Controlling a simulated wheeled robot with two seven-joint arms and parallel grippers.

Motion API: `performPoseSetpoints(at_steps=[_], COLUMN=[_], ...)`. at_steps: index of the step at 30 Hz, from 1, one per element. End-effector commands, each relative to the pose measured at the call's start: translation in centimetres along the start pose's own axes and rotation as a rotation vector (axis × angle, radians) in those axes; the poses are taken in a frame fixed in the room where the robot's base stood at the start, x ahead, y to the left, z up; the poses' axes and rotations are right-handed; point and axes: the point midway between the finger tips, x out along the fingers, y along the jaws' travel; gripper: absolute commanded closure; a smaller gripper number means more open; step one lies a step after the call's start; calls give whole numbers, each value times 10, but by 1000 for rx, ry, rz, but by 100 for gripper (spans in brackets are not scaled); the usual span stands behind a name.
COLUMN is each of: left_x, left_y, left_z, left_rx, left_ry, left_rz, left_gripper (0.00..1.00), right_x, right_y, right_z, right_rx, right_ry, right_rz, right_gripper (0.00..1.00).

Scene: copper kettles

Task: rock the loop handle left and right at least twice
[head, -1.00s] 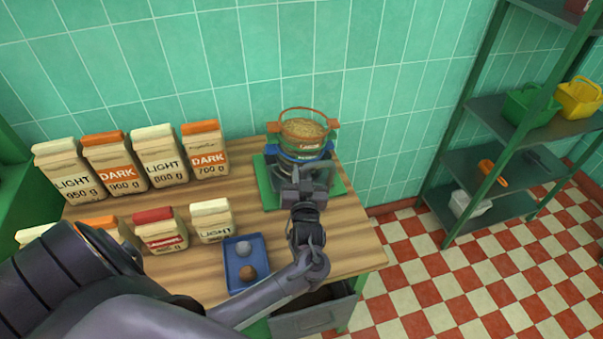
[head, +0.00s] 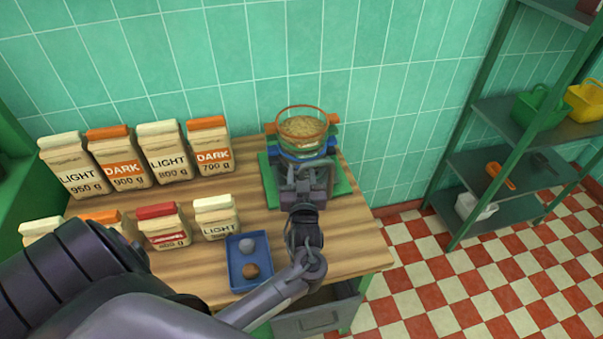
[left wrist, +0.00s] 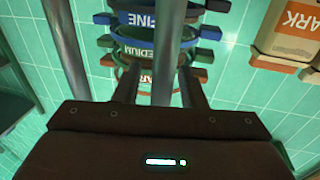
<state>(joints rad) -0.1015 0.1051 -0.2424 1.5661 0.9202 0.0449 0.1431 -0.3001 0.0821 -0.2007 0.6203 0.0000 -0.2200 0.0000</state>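A stack of round sieves (head: 302,150) stands on a green base (head: 340,183) at the table's back right. The top sieve has an orange rim and pale grains inside. The grey loop handle (head: 324,168) is in front of the stack, partly hidden by my left gripper (head: 304,170). In the left wrist view, a grey upright bar (left wrist: 166,40), seemingly part of the handle, shows between the spread fingers of my left gripper (left wrist: 160,80). A small gap shows on its left; I cannot tell whether either finger touches it. My right gripper is not in view.
Several paper bags (head: 160,155) stand in two rows on the left of the wooden table (head: 200,275). A blue tray (head: 236,282) with two small balls lies near the front. A shelf rack (head: 500,165) stands apart at the right.

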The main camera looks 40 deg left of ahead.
Motion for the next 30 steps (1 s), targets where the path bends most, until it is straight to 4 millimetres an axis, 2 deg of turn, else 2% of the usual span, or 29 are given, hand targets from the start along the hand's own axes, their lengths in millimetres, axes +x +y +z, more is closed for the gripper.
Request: performPoseSetpoints(at_steps=[8, 21, 30], left_x=[-4, -70, -78], left_y=[0, 0, 0], left_z=[1, 2, 0], left_rx=[0, -1, 1], left_ry=[-1, -2, 0], left_rz=[0, 1, -1], left_gripper=[63, 63, 63], right_x=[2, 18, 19], right_y=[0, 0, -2], right_z=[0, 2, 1], right_rx=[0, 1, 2], right_ry=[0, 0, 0], right_rz=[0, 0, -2], right_gripper=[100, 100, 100])
